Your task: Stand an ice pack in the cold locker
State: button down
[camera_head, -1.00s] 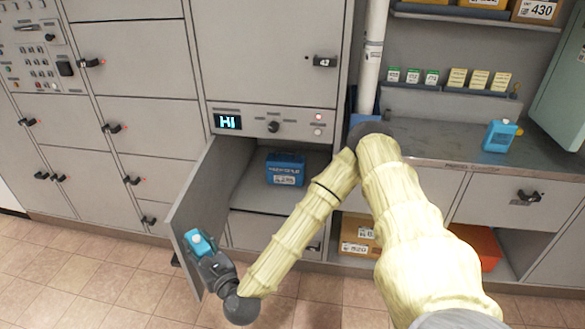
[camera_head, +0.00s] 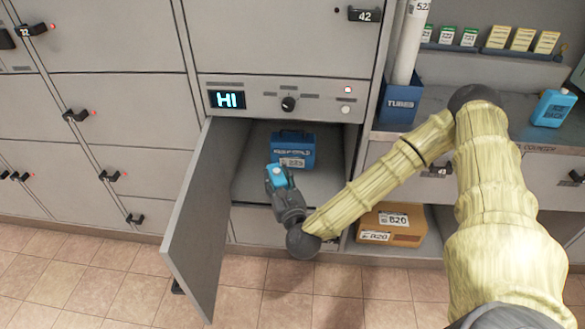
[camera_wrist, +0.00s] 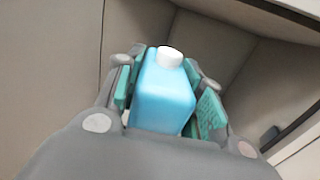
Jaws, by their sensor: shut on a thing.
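My gripper (camera_head: 279,181) is shut on a light blue ice pack (camera_head: 278,173) with a white cap. In the wrist view the ice pack (camera_wrist: 164,92) sits between the teal finger pads, cap pointing away from the wrist. A dark blue labelled box (camera_head: 293,150) is inside toward the back. My gripper is in front of the opening, low and near its middle; how far inside I cannot tell.
A second blue ice pack (camera_head: 552,107) stands on the counter (camera_head: 500,122) at right. A blue tube bin (camera_head: 400,101) is beside the locker. The locker floor right of the blue box looks clear.

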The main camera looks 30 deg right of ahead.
jog(key=s+d+f+m+g+h+b, duration=0.1)
jog(key=d+f+m+h+b, duration=0.25)
jog(key=d+f+b, duration=0.55)
jog(key=s+d+f+m+g+h+b, duration=0.15)
jog(key=d+f+h+b, duration=0.35)
jog(key=d+b, duration=0.65)
jog(key=w+d+f+b, duration=0.2)
jog(key=w+f, duration=0.1)
jog(key=w, duration=0.4)
jog(key=w+d+f+y+b, duration=0.1)
jog(key=w+d+f+b, duration=0.1)
jog(key=w, duration=0.6)
jog(key=shift+w+d+f+b, duration=0.2)
jog(key=shift+f+b, duration=0.2)
jog(key=shift+b, duration=0.4)
jog(key=shift+f, duration=0.2)
jog(key=c, duration=0.9)
grip_release()
jog(key=shift+s+r, duration=0.1)
jog(key=shift+r, duration=0.15)
